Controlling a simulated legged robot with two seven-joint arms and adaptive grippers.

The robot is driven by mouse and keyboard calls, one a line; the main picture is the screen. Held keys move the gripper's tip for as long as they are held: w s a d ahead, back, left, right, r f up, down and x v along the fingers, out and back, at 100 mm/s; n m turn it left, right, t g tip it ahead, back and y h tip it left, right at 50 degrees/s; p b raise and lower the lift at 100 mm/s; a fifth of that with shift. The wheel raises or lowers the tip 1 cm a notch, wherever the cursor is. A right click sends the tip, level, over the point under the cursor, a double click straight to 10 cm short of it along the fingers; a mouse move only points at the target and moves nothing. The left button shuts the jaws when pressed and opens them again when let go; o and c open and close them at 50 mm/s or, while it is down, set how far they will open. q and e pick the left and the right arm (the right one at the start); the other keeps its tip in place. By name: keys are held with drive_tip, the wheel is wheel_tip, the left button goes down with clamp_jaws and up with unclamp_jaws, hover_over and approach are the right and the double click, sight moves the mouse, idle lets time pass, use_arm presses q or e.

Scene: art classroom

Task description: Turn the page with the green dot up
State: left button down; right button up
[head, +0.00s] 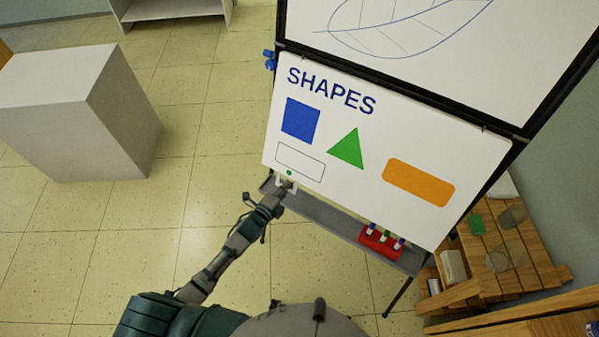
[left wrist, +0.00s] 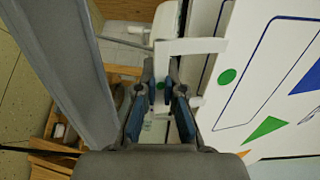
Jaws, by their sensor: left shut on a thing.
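The white page (head: 340,190) titled SHAPES hangs on an easel in the head view. It has a blue square, a green triangle, an orange rounded bar and an outlined box. The green dot (head: 289,172) is near its lower left corner; it also shows on the page in the left wrist view (left wrist: 227,76). My left gripper (head: 283,184) is at the page's lower edge, just below the dot. In the left wrist view its fingers (left wrist: 160,88) are closed on a white tab (left wrist: 190,46) at that edge, with a small green spot between them. My right gripper is not in view.
A grey ledge (head: 312,209) runs below the page and holds a red marker holder (head: 380,241). An upper sheet (head: 400,70) shows a leaf drawing. A wooden rack (head: 520,262) stands at right, a white plinth (head: 65,125) at left. Floor between plinth and easel is clear.

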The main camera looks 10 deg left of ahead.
use_arm(q)
drive_tip(key=shift+f, duration=0.1)
drive_tip(key=s+a+r+p, duration=0.2)
drive_tip(key=s+r+p, duration=0.2)
drive_tip(key=s+p, duration=0.3)
drive_tip(key=shift+s+a+r+p, duration=0.3)
drive_tip(key=shift+s+a+p, duration=0.05)
drive_tip(key=shift+s+a, duration=0.05)
idle(0.4)
drive_tip(key=s+a+r+p, duration=0.2)
drive_tip(key=s+r+p, duration=0.1)
drive_tip(key=s+r, duration=0.3)
drive_tip(key=shift+s, duration=0.4)
idle(0.5)
drive_tip(key=shift+a, duration=0.1)
